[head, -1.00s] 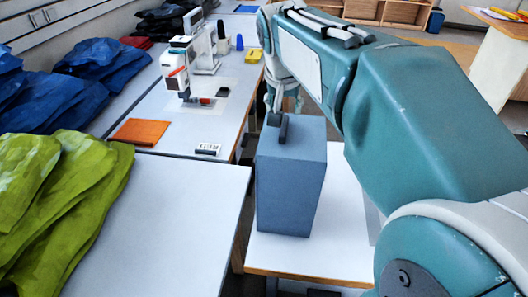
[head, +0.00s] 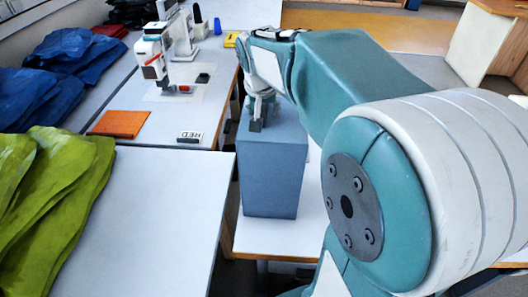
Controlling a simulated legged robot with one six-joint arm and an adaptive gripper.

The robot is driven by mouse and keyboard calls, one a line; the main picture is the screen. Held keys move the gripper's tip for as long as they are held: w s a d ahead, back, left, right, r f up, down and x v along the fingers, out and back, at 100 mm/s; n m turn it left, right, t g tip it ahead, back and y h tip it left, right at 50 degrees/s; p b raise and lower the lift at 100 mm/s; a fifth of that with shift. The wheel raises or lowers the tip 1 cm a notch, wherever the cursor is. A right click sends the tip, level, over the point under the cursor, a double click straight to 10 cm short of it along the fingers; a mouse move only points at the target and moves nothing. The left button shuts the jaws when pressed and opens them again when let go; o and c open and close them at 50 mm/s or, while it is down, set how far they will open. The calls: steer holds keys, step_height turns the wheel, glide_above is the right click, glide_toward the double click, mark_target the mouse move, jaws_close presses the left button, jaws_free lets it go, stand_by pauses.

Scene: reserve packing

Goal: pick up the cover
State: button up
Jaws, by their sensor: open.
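The cover appears to be the tall blue-grey box (head: 272,172), standing upright on a white table to the right of the sewing bench. A dark handle (head: 256,125) shows on its top. My gripper (head: 259,104) is open at the top of the box, close to the handle. The arm and the gripper's own body hide part of the fingers, and I cannot tell whether they touch the handle.
A white sewing machine (head: 160,60) stands on the bench to the left. An orange cloth (head: 119,123) and a small label block marked RED (head: 189,137) lie before it. Green cloth (head: 45,200) and blue cloth (head: 68,58) are heaped at left. The near white tabletop (head: 150,215) is clear.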

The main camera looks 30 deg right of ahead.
steer(key=shift+f, duration=0.15)
steer(key=shift+s+a, duration=0.1)
jaws_close()
